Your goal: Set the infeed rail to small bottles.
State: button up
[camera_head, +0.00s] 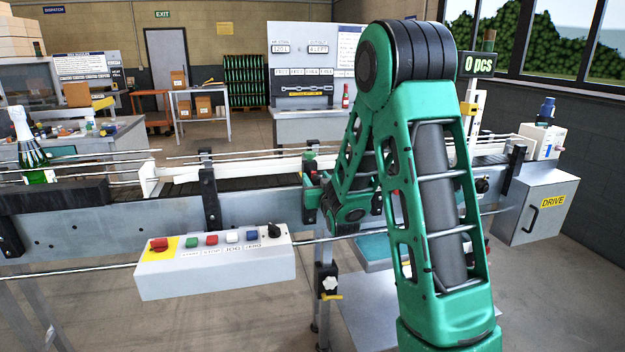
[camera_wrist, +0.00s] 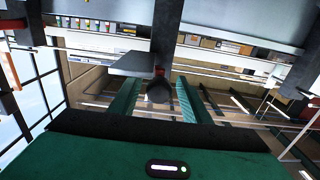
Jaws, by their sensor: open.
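The conveyor line runs across the head view, with thin metal guide rails (camera_head: 240,154) along its infeed side. Which setting the infeed rail is at cannot be read. A dark round knob (camera_wrist: 160,92) with a red collar shows in the wrist view below a grey post. My gripper (camera_wrist: 156,104) is open, its two green fingers on either side of the knob in that view. Whether they touch it cannot be told. In the head view my own green arm covers the middle of the line and largely hides my gripper. A green foil-topped bottle (camera_head: 28,145) stands upright at the left.
A control box (camera_head: 215,265) with coloured buttons sits on the line's front, left of my arm. A DRIVE cabinet (camera_head: 535,207) stands at the right end. The floor at lower left is clear.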

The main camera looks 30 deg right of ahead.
jog(key=v, duration=0.8)
jog(key=shift+s+a, duration=0.1)
jog(key=shift+a, duration=0.05)
jog(key=s+d+f+m+g, duration=0.25)
jog(key=s+g, duration=0.25)
jog(key=s, duration=0.3)
jog(key=s+d+f+m+g, duration=0.1)
jog(key=s+d+f+g, duration=0.3)
jog(key=s, duration=0.4)
jog(key=s+a+r+g+y, duration=0.1)
jog(key=s+a+g, duration=0.3)
jog(key=s, duration=0.8)
jog(key=s+a+r+g+y, duration=0.1)
jog(key=s+a+g+y, duration=0.3)
jog(key=s, duration=0.7)
jog(key=shift+s+a, duration=0.4)
jog(key=shift+a, duration=0.8)
